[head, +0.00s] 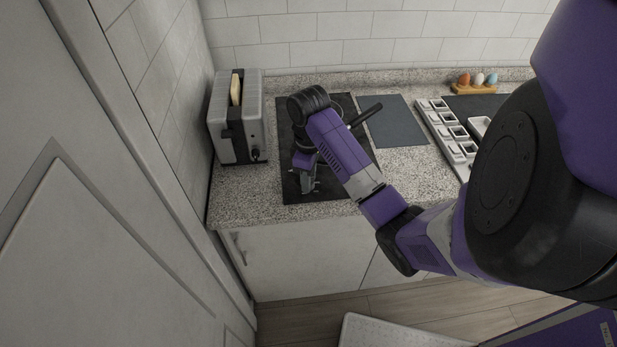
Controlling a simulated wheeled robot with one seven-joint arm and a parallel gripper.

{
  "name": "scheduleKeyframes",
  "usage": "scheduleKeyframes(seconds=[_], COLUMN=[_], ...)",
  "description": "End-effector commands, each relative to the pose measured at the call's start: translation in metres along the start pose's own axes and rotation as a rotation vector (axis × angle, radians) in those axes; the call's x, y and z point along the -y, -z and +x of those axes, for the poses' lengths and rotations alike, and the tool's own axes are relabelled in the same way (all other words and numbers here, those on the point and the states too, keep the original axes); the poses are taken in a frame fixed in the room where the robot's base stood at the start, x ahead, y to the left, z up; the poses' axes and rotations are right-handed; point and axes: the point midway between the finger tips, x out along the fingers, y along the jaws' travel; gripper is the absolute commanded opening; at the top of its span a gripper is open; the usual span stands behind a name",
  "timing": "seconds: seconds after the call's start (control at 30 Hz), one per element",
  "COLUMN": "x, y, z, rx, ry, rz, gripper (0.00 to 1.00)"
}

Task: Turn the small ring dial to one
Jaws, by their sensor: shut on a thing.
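The black hob (340,190) lies on the counter, right of the toaster. My gripper (309,188) points down at the front left part of the hob, with its fingers low over the black surface. The gripper is shut on what appears to be the small ring dial. The dial is hidden by the fingers at this size, so its mark and setting cannot be read. A pan with a dark handle (366,115) stands at the back of the hob, mostly hidden behind my arm.
A grey toaster (238,140) with bread stands close left of the hob. A dark mat (396,122) lies to the right. Further right are a white compartment tray (437,118) and a wooden egg holder (474,89). Bare speckled counter (415,170) lies between.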

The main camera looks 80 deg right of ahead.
Motion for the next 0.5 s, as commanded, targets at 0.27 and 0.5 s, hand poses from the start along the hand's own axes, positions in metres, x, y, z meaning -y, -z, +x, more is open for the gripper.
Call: scheduleKeyframes(seconds=[0.27,0.5], x=[0.0002,0.0000], y=[0.0000,0.0001], z=[-0.0006,-0.0004], rx=[0.000,0.000], ry=[0.000,0.000], rz=[-0.002,-0.002], gripper=[0.37,0.53])
